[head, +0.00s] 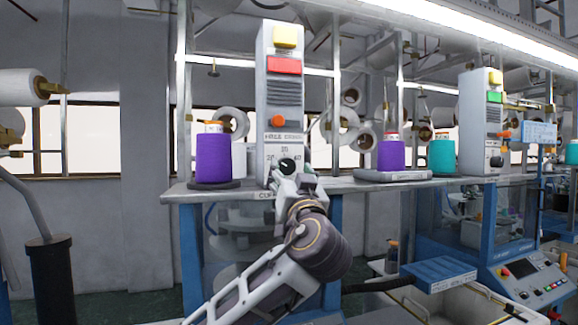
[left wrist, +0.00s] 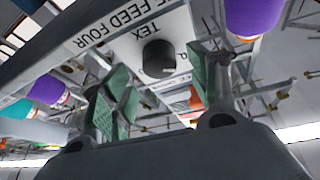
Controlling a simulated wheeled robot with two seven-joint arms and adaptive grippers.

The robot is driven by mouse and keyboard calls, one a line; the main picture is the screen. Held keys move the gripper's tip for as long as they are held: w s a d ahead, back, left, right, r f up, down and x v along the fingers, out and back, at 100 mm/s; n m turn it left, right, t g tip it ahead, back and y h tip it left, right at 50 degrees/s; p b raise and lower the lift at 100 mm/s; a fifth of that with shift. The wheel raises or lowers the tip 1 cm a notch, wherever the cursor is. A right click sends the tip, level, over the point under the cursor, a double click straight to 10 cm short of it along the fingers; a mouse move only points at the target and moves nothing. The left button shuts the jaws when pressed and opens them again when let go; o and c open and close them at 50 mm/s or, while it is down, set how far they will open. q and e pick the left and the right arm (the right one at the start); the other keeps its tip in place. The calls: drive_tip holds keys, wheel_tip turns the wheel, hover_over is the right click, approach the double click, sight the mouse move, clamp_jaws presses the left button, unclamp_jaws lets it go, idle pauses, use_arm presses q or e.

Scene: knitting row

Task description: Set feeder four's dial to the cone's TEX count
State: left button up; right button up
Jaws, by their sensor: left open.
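The feeder's dial (head: 287,164) is a dark round knob low on the tall grey feeder box (head: 283,105). Numbers stand around it, too small to read surely. In the left wrist view the dial (left wrist: 158,58) sits on a white panel lettered "FEED FOUR" and "TEX"; its pointer direction is unclear. My left gripper (head: 286,174) is right in front of the dial. Its green-padded fingers (left wrist: 165,82) are open, one on each side of the dial in the picture; I see no contact. A purple cone (head: 213,157) stands left of the box; its TEX count is not readable.
The box and cone stand on a grey shelf (head: 350,185). An orange button (head: 278,121) and a lit red lamp (head: 284,65) are above the dial. Another purple cone (head: 391,153), a teal cone (head: 441,155) and a second feeder box (head: 478,125) stand to the right.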

sight(286, 166)
use_arm(q)
drive_tip(key=shift+p+x, duration=0.3)
drive_tip(key=shift+x, duration=0.8)
drive_tip(key=c, duration=1)
